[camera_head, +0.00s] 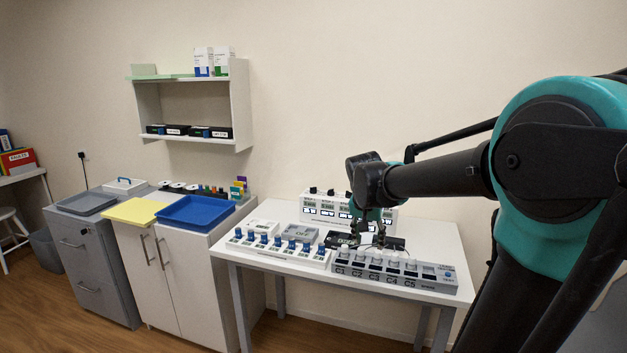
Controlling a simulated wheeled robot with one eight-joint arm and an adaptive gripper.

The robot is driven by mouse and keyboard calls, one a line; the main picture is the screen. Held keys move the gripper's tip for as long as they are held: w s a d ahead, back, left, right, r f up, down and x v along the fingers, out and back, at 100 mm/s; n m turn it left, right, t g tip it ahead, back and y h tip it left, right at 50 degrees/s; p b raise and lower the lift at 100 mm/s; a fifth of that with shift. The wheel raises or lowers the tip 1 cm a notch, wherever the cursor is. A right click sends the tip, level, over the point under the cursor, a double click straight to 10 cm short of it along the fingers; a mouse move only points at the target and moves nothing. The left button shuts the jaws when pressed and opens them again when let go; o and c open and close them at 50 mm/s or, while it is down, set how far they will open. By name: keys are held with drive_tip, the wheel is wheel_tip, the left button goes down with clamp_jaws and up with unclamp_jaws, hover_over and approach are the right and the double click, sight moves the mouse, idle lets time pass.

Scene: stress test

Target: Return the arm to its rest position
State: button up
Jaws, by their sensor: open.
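My arm reaches in from the right side of the head view, with a large teal and black joint close to the camera. Its dark forearm runs left, out over the white table (450,240). My gripper (371,237) points down over the table, just behind a grey rack with labelled slots (395,273). It is open. A dark device (343,240) lies beside and partly behind the fingertips. I cannot tell whether the fingers touch anything.
A white rack with blue-topped items (280,248) stands left of the grey rack. White units with displays (322,207) stand at the table's back. Left are cabinets with a blue tray (196,212) and a yellow mat (133,211). A wall shelf (190,105) hangs above.

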drive_tip(key=s+d+f+n+y, duration=0.1)
drive_tip(key=s+d+f+n, duration=0.2)
drive_tip(key=s+f, duration=1.3)
drive_tip(key=s+n, duration=0.2)
drive_tip(key=s, duration=0.1)
drive_tip(key=shift+d+t+y, duration=0.15)
drive_tip(key=shift+t+y, duration=0.15)
drive_tip(key=shift+y, duration=0.1)
drive_tip(key=shift+w, duration=0.1)
